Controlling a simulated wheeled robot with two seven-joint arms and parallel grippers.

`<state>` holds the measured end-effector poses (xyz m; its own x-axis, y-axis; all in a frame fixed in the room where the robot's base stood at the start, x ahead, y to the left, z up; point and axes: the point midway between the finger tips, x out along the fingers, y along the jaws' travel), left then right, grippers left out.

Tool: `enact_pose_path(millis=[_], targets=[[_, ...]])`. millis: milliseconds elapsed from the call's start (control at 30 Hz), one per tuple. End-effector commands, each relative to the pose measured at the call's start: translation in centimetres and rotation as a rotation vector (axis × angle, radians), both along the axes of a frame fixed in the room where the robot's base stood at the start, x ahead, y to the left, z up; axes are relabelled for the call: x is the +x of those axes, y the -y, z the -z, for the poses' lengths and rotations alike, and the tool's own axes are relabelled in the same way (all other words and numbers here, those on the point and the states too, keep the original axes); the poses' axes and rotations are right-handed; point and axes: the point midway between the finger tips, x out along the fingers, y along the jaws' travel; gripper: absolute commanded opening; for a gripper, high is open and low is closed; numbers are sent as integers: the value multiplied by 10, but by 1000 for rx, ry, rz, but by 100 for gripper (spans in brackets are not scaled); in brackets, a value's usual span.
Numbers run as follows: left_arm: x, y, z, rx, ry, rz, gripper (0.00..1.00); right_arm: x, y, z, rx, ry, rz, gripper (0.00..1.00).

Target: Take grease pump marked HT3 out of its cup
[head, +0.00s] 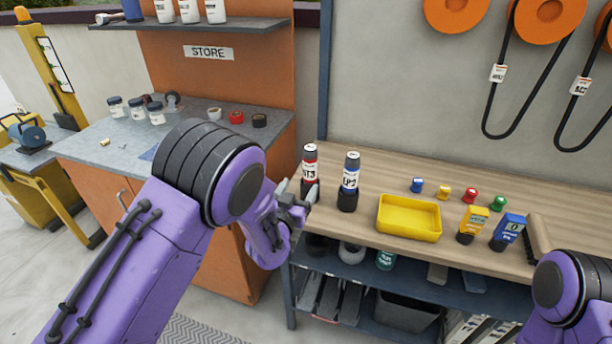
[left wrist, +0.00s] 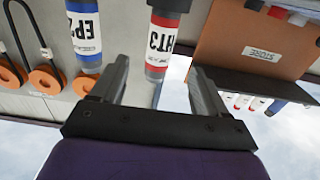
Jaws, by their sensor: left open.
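The grease pump marked HT3 (head: 310,160), with a red band and a white label, stands upright in its dark cup on the wooden bench, at the bench's left end. In the left wrist view, which is upside down, the HT3 pump (left wrist: 161,42) shows between the lines of the two fingers. My left gripper (head: 306,194) is open beside it at low height, and in the wrist view its fingers (left wrist: 160,80) hold nothing. The head view partly hides the HT3 cup behind the gripper. I cannot tell whether a finger touches it. My right gripper is out of view.
A blue pump marked EP2 (head: 350,172) stands in a cup close right of HT3. A yellow tray (head: 409,232) lies further right, with small coloured caps behind it. A grey counter (head: 100,150) is at left.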

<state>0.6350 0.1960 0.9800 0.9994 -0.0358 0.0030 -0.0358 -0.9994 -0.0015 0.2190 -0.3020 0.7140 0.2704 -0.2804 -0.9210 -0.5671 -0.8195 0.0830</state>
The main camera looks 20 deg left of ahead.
Motion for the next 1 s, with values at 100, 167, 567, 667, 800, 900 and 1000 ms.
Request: enact_pose_path(millis=[100,167,567,667,800,900,1000], targets=[[29,0,4,-3,2,-3,74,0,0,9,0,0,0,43],[43,0,3,-3,3,-3,74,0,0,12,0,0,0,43],[107,3,3,-2,-2,-2,74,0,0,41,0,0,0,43],[110,3,2,-2,-3,-2,74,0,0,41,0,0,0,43],[110,3,1,-1,-3,-2,74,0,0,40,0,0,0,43],[110,3,1,-1,-3,-2,61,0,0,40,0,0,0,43],[110,3,1,-1,-3,-2,29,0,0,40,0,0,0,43]])
